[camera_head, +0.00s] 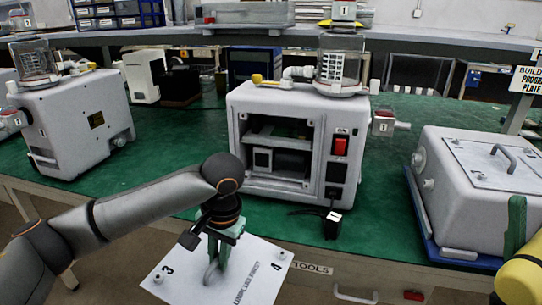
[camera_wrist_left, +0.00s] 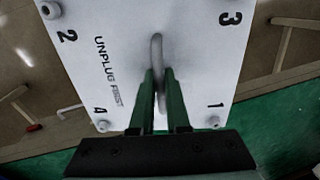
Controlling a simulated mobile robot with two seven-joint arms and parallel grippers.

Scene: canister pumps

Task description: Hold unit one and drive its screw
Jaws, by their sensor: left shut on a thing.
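A white cover plate (camera_head: 232,282) marked "UNPLUG FIRST", with numbered corners, hangs tilted before the bench. My left gripper (camera_head: 218,258) is shut on the plate's curved handle (camera_wrist_left: 157,48). Behind it stands a pale pump unit (camera_head: 240,110) with an open front compartment (camera_head: 278,150), a red switch (camera_head: 340,146) and a clear canister (camera_head: 342,66). A green finger-like part (camera_head: 515,225) at the right edge may belong to my right gripper; its grip is cut off.
Another canister pump (camera_head: 80,125) stands at left. At right a closed unit (camera_head: 470,195) with a handled lid sits on a blue tray (camera_head: 432,235). A yellow object (camera_head: 522,278) is at the right edge. Green mat (camera_head: 385,195) is clear between units.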

